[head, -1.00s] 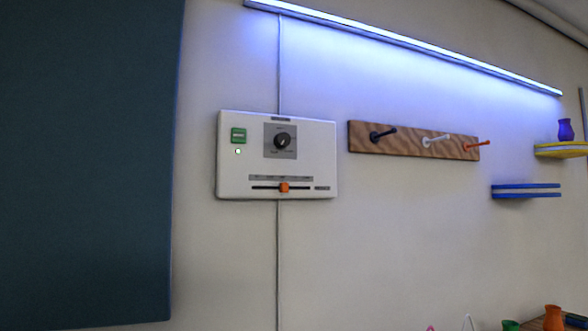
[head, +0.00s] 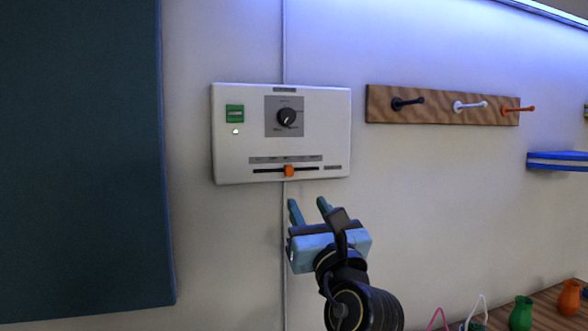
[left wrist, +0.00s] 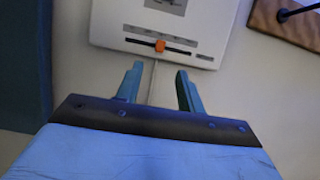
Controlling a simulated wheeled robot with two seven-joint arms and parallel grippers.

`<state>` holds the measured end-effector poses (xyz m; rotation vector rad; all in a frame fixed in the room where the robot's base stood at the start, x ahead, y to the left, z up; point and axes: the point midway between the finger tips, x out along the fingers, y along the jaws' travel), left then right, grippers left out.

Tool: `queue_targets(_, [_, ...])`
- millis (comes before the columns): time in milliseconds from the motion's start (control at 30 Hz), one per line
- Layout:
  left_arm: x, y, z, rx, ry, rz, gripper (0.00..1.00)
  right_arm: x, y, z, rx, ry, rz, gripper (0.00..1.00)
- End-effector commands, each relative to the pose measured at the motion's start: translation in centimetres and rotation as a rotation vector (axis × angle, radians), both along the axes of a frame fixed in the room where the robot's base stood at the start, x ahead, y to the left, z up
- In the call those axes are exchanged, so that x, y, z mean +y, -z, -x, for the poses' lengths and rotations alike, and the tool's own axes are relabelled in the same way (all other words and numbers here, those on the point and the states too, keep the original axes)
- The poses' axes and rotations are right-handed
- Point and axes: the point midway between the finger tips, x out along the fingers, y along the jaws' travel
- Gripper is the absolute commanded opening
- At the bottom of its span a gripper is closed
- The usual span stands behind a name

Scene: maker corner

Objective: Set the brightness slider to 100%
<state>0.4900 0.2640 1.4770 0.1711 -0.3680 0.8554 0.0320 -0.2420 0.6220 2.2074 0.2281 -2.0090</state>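A white control panel (head: 228,160) is mounted on the wall. Its brightness slider has an orange knob (head: 289,171) a little right of the middle of a dark horizontal track. The panel also carries a black dial (head: 287,117) and a green switch (head: 235,114) with a lit indicator below it. My left gripper (head: 308,208) is open and empty, just below the panel, its fingers pointing up toward it. In the left wrist view the orange knob (left wrist: 160,46) lies beyond and above the gap between the fingers (left wrist: 158,84). My right gripper is not in view.
A wooden rail with pegs (head: 440,106) is on the wall right of the panel. A dark blue board (head: 80,150) fills the left. A lit light strip (head: 550,10) runs above. Vases (head: 521,313) stand on a wooden surface at lower right.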

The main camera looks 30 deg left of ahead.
Motion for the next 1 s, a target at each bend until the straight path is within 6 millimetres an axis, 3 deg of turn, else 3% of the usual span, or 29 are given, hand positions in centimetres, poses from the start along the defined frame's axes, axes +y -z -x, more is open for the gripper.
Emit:
queue_targets(433, [6.4,-3.7,-5.4,-0.001,0.0,-0.001,0.38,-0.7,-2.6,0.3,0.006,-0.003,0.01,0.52])
queue_targets(633, [7.6,-4.2,-6.5,0.0,0.002,0.0,0.38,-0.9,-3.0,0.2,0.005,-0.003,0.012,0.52])
queue_targets(967, [7.8,-4.2,-6.7,-0.001,0.004,0.0,0.38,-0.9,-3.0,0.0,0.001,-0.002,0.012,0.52])
queue_targets(1000, [7.8,-4.2,-6.7,-0.001,0.004,0.0,0.33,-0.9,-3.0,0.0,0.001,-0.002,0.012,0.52])
